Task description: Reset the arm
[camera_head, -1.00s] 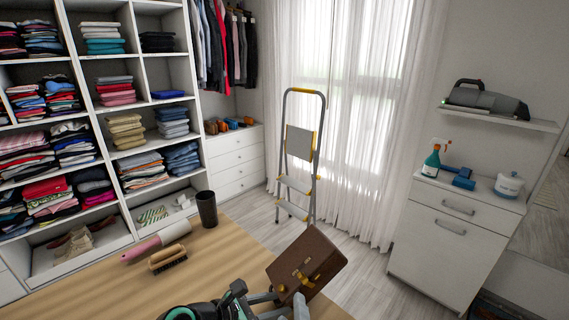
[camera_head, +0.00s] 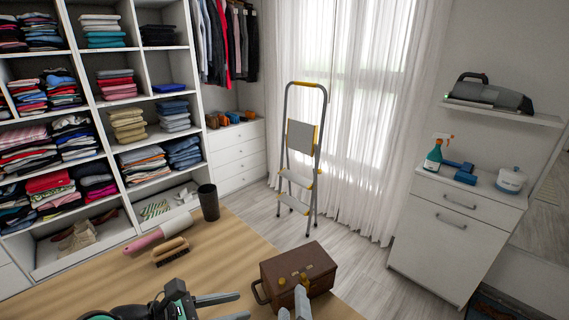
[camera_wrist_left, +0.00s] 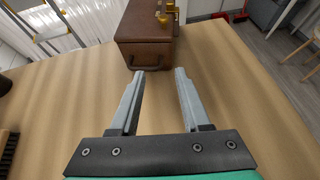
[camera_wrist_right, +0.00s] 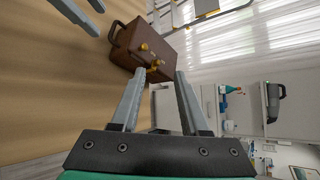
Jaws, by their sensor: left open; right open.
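A brown case (camera_head: 302,266) with yellow clasps rests on the wooden table near its right edge, its handle toward my left gripper. My left gripper (camera_head: 243,306) is open and empty, left of the case and apart from it. In the left wrist view the case (camera_wrist_left: 143,40) lies beyond the open fingertips (camera_wrist_left: 160,72). My right gripper (camera_head: 292,300) is open in front of the case at the bottom of the head view. In the right wrist view its fingertips (camera_wrist_right: 160,71) are open with the case (camera_wrist_right: 126,50) beyond; contact cannot be told.
A lint roller (camera_head: 158,235), a brush (camera_head: 171,251) and a dark cup (camera_head: 208,203) stand or lie on the table (camera_head: 225,245) further left. Shelving with folded clothes is behind. A step ladder (camera_head: 301,160) and a white cabinet (camera_head: 450,240) stand beyond the table.

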